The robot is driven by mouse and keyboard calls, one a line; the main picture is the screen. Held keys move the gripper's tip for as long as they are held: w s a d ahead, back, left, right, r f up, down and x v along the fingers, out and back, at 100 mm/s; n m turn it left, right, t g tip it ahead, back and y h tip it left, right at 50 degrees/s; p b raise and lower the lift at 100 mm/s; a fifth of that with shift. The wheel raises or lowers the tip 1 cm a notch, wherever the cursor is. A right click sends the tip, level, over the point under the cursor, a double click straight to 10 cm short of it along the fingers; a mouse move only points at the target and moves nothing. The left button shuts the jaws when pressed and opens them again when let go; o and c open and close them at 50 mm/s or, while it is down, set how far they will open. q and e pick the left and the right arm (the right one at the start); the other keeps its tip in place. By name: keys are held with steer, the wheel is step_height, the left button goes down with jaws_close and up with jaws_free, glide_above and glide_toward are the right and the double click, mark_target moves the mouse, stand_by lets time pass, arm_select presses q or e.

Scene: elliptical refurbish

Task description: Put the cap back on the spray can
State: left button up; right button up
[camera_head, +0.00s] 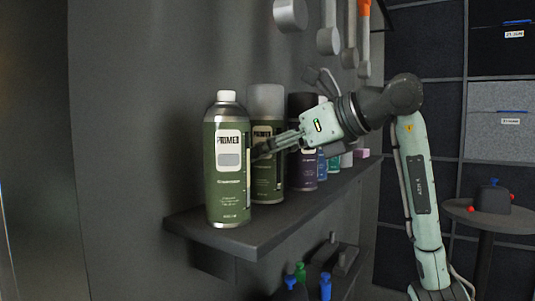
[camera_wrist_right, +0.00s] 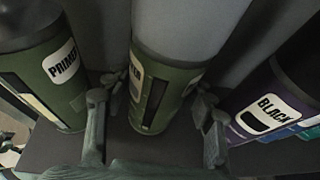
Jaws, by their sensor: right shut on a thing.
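The green PRIMER spray can (camera_head: 228,190) stands upright at the near end of the shelf, with its white nozzle (camera_head: 227,97) bare. A second green can (camera_head: 268,180), wearing a pale grey cap (camera_head: 266,101), stands just behind it. My right gripper (camera_head: 263,150) reaches in from the right at label height. In the right wrist view its two fingers (camera_wrist_right: 155,93) lie on either side of the second can's body (camera_wrist_right: 158,95), shut on it. The first can shows at left there (camera_wrist_right: 62,85). I see no loose cap that I can identify. My left gripper is out of view.
A dark-capped purple can (camera_head: 303,165) labelled BLACK stands beyond the second can, with several smaller items farther along. The dark shelf (camera_head: 235,240) has a little bare room at its near edge. Tools (camera_head: 328,40) hang above. A round side table (camera_head: 490,216) stands at right.

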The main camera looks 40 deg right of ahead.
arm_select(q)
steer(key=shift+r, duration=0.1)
arm_select(e)
steer(key=shift+f, duration=0.1)
steer(key=o, duration=1.4)
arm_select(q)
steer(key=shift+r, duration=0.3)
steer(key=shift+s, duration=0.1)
arm_select(e)
steer(key=shift+s+r, duration=0.1)
steer(key=shift+r, duration=0.15)
arm_select(q)
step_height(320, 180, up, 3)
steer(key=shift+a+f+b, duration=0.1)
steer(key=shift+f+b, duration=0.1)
steer(key=shift+b, duration=0.45)
arm_select(e)
steer(key=v, duration=1.2)
steer(key=shift+f, duration=0.1)
